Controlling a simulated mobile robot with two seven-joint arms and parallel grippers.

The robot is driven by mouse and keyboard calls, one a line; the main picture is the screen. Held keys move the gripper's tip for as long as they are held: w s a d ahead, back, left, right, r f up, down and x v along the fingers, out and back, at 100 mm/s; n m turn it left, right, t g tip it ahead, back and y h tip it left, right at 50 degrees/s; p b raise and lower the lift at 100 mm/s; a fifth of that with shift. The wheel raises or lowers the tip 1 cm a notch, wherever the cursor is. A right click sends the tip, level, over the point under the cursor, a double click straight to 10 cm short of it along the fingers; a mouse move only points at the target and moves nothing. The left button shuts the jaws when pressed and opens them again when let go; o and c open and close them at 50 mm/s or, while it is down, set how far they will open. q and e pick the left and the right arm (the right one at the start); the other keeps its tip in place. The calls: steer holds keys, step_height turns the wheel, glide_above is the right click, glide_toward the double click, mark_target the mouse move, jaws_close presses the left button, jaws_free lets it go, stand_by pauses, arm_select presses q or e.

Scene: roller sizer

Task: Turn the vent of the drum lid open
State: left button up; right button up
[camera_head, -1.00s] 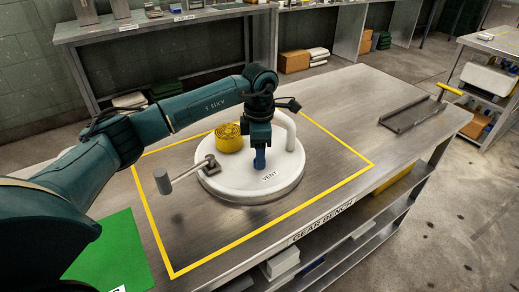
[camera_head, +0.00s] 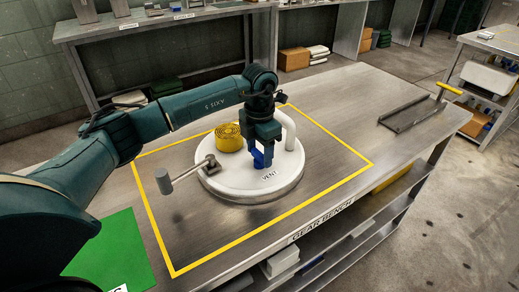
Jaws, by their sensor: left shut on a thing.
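The white round drum lid (camera_head: 247,190) lies flat on the bench inside a yellow outline. A label reading VENT sits near its front edge. A blue vent handle (camera_head: 258,159) stands on the lid just behind the label. My left gripper (camera_head: 262,150) points down from above and is shut on the blue vent handle; the gripper hides part of it. The lid also carries a yellow coiled roll (camera_head: 228,137), a white curved pipe (camera_head: 291,131) and a metal crank with a grey grip (camera_head: 164,181). My right gripper is not in view.
The metal gear bench (camera_head: 340,100) is mostly clear around the yellow outline. A green mat (camera_head: 112,255) lies at the front left. A metal frame with a yellow handle (camera_head: 415,110) lies at the right. Another bench stands behind.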

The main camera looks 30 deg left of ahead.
mark_target(259, 153)
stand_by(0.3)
arm_select(q)
steer(key=o, duration=1)
steer(key=shift+r, duration=0.1)
step_height(259, 153, up, 13)
steer(key=shift+r+b, duration=0.1)
steer(key=shift+b, duration=0.2)
